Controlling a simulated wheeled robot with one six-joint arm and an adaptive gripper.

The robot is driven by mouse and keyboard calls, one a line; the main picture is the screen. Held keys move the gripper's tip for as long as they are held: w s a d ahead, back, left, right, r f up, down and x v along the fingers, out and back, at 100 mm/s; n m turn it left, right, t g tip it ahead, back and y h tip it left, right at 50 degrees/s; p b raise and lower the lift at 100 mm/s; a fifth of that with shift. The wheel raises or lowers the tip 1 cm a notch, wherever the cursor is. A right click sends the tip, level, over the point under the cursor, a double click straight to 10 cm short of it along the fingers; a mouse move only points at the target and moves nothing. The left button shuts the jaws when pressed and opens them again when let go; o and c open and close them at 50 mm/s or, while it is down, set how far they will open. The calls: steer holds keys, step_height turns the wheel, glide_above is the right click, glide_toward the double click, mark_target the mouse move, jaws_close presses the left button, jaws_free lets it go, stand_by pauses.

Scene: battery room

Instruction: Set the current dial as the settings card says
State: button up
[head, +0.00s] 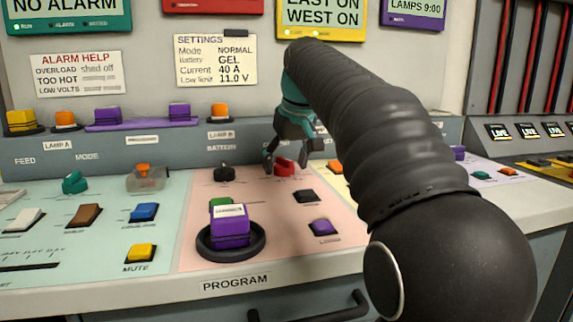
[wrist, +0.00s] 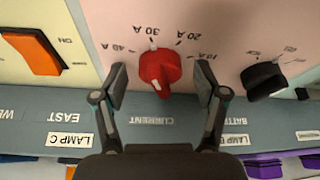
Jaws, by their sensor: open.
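The settings card (head: 216,60) on the back wall reads Mode NORMAL, Battery GEL, Current 40 A, Low limit 11.0 V. The red current dial (head: 284,168) is on the pink panel; it also shows in the wrist view (wrist: 160,68). Its scale has 10 A, 20 A, 30 A and 40 A marks. A white mark on the knob's upper edge lies close to 30 A; another white spot is on its lower end. My gripper (wrist: 162,82) is open, with one finger on each side of the red dial. Both fingers look apart from it.
A black battery dial (wrist: 263,80) sits close beside my gripper, also in the head view (head: 223,173). An orange switch (wrist: 33,54) is on the other side. A purple button in a black ring (head: 230,228) stands nearer the front edge.

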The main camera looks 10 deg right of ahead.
steer(key=shift+c, duration=0.2)
steer(key=c, duration=1.1)
steer(key=shift+n+p, duration=0.3)
steer(key=shift+d+r+n+y+p, duration=0.15)
steer(key=shift+n+y+p, duration=0.45)
steer(key=shift+n+p, duration=0.5)
steer(key=n+g, duration=0.1)
steer(key=n, duration=0.1)
steer(key=shift+w+n+y, duration=0.15)
steer(key=shift+n+y, duration=0.15)
steer(key=shift+y, duration=0.1)
steer(key=shift+d+n+g+y, duration=0.15)
steer(key=shift+n+g+y, duration=0.3)
steer(key=shift+n, duration=1.25)
